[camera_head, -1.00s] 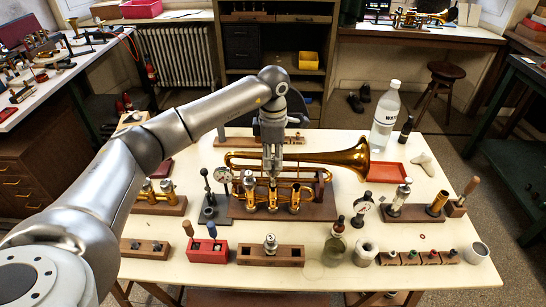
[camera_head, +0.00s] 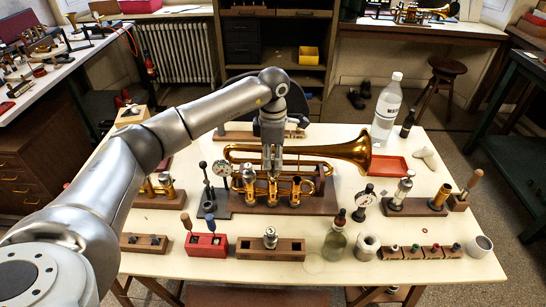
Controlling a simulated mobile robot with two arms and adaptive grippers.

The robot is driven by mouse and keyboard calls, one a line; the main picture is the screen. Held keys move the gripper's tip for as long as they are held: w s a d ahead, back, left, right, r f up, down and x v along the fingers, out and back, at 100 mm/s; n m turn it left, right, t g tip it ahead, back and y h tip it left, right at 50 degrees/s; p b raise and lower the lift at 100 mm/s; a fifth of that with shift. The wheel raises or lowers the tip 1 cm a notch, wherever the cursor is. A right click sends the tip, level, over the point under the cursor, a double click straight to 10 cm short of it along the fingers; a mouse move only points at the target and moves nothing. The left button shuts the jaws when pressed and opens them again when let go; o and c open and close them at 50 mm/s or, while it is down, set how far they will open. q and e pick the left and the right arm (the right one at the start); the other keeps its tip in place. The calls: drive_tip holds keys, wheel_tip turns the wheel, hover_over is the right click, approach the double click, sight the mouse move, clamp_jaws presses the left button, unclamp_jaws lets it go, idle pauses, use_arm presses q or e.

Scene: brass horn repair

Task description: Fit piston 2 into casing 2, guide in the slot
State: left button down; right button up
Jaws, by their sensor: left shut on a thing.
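The brass horn (camera_head: 350,152) lies on its wooden stand (camera_head: 323,206) at the middle of the table, bell to the right. Its three upright valve casings stand in a row at the front; the middle one is casing 2 (camera_head: 272,192). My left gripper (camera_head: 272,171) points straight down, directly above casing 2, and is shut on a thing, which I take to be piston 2. The jaws and the casing's top hide most of it. I cannot tell how deep it sits or where its guide and the slot are. My right gripper is not in view.
In front are a red block (camera_head: 206,251), a wooden block (camera_head: 292,251) and a glass bottle (camera_head: 334,245).

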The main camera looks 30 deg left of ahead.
sight(273, 166)
use_arm(q)
drive_tip(key=shift+f+b, duration=0.95)
drive_tip(key=shift+f, duration=0.5)
drive_tip(key=shift+f, duration=0.1)
drive_tip(key=c, duration=1.3)
unclamp_jaws()
wheel_tip(273, 166, up, 12)
drive_tip(key=shift+r, duration=0.1)
